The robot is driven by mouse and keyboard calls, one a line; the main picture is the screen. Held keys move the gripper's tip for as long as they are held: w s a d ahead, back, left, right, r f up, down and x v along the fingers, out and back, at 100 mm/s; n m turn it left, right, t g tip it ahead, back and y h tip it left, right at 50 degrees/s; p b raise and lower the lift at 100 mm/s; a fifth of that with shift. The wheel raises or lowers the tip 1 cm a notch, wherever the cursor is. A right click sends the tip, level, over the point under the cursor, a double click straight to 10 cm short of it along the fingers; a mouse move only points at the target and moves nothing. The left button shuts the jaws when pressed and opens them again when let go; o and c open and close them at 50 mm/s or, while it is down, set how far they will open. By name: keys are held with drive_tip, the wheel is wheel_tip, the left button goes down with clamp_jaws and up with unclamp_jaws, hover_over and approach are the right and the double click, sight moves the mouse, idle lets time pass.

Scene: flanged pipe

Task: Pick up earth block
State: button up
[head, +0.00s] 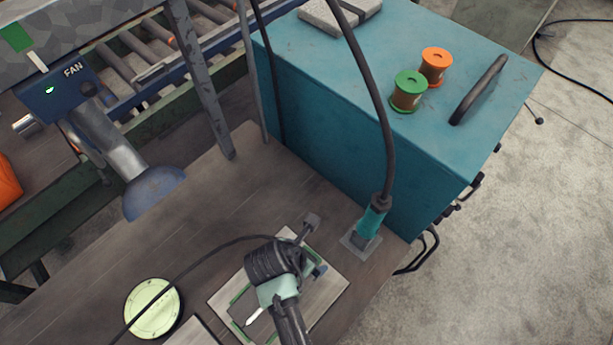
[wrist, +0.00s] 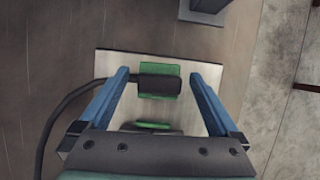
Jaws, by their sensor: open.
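In the wrist view a small dark block with a black cable, which I take to be the earth block (wrist: 158,86), lies on a green pad (wrist: 160,68) on a pale board (wrist: 210,70). Its cable (wrist: 62,105) leaves to the left. My gripper (wrist: 160,75) is open, with its blue fingers apart on the left and right of the block; I see no contact. In the head view my arm stands over the pale board (head: 334,288) and hides the block. The cable (head: 200,255) runs from there to the lower left.
A teal-handled tool (head: 371,218) stands upright on a small grey base right of the board, against a blue cabinet (head: 335,150). A round yellow-green disc (head: 153,308) lies left of the board. A fan nozzle (head: 153,193) hangs at upper left. The wooden bench (head: 215,215) is clear behind.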

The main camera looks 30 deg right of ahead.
clamp_jaws()
idle(0.5)
